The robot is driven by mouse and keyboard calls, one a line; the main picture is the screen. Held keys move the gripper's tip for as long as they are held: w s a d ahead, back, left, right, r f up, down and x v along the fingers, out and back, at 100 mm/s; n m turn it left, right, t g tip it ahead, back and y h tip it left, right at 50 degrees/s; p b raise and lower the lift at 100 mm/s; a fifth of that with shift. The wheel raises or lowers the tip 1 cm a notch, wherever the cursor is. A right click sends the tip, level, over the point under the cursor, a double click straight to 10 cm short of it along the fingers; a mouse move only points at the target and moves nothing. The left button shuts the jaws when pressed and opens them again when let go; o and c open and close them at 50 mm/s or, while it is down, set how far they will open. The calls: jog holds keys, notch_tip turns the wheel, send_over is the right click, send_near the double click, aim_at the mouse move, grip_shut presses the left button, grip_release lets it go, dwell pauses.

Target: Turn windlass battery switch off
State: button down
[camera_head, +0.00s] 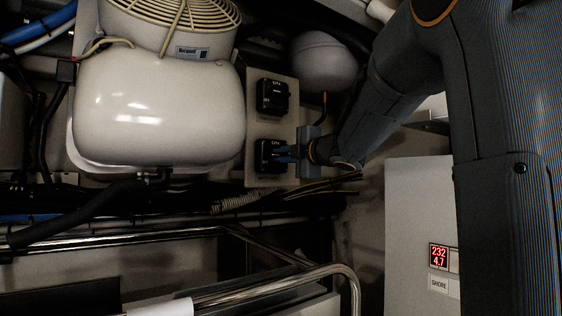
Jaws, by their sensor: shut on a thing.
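Two black battery switches sit one above the other on a pale upright panel (287,92) right of the white tank. The upper switch (272,97) stands free, its knob lying roughly level. The lower switch (268,157) has my gripper (285,153) at its right side, reaching in from the right. My gripper is shut on the lower switch's knob, which is mostly hidden by the fingers. The small labels are too blurred to tell which switch is the windlass one.
A large white tank (160,112) with a fan guard stands left of the panel. A rounded grey vessel (323,62) is above right. Cables and a hose (240,200) run below. A chrome rail (270,285) crosses the front. A white cabinet (415,215) with a red display stands right.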

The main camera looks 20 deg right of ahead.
jog(key=shift+n, duration=0.3)
jog(key=c, duration=1.8)
grip_release()
jog(key=shift+s, duration=0.1)
jog(key=s, duration=0.2)
jog(key=s+d, duration=0.1)
jog(key=s, duration=0.2)
jog(key=s+b, duration=0.1)
jog(key=s, duration=0.1)
jog(key=shift+s+d, duration=0.25)
jog(key=shift+d, duration=0.05)
